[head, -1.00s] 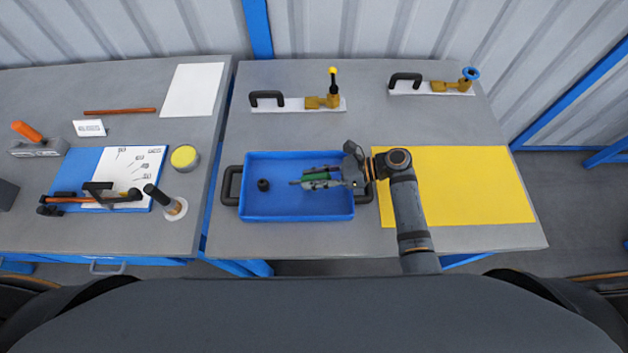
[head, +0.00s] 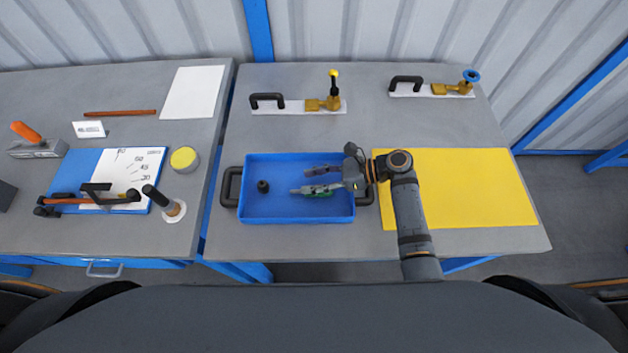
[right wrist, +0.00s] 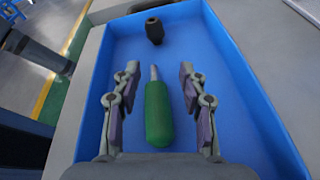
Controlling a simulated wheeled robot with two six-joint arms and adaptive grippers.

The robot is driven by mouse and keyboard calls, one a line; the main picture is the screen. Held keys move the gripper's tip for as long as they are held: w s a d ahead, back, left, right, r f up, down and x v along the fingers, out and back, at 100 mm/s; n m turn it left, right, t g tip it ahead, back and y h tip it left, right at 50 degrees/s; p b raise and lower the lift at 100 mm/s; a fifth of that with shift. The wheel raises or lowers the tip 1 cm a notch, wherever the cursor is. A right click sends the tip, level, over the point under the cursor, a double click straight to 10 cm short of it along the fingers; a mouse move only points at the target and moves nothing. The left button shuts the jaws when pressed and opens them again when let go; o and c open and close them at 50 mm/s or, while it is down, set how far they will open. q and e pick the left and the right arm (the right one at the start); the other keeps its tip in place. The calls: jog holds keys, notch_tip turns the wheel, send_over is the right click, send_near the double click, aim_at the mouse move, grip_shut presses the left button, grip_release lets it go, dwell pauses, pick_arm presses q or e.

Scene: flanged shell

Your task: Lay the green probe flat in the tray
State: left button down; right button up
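The green probe (right wrist: 158,113) lies in the blue tray (right wrist: 230,50), its thin grey tip pointing away from my wrist in the right wrist view. In the head view a green part of the probe (head: 318,194) shows beneath my right gripper, which hides the rest. The tray (head: 280,213) stands on the right-hand table. My right gripper (head: 298,181) reaches into the tray from the right. In the right wrist view its fingers (right wrist: 159,85) are spread on either side of the probe, with gaps to both sides. My left gripper is not in view.
A small black cylinder (head: 263,186) stands in the tray's left part and also shows at its far end in the wrist view (right wrist: 154,30). A yellow mat (head: 480,190) lies to the right. Two valve fixtures (head: 298,105) (head: 432,88) stand at the back.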

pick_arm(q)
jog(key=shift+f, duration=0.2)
pick_arm(e)
jog(key=shift+o, duration=0.4)
jog(key=shift+s+d+f, duration=0.1)
jog(key=shift+s+f, duration=0.2)
jog(key=shift+f, duration=0.35)
jog(key=shift+s+f, duration=0.3)
jog(key=shift+f, duration=0.3)
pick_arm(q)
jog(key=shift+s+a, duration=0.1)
pick_arm(e)
jog(key=shift+d, duration=0.2)
jog(key=d+r, duration=0.1)
jog(key=d, duration=0.1)
jog(key=d+r, duration=0.2)
jog(key=w+d+r, duration=0.1)
jog(key=d, duration=0.2)
jog(key=shift+d+r, duration=0.1)
jog(key=shift+r, duration=0.3)
jog(key=shift+a+r, duration=0.1)
jog(key=shift+a, duration=0.1)
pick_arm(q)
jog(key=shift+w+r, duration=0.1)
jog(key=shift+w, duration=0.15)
pick_arm(e)
jog(key=shift+d, duration=0.15)
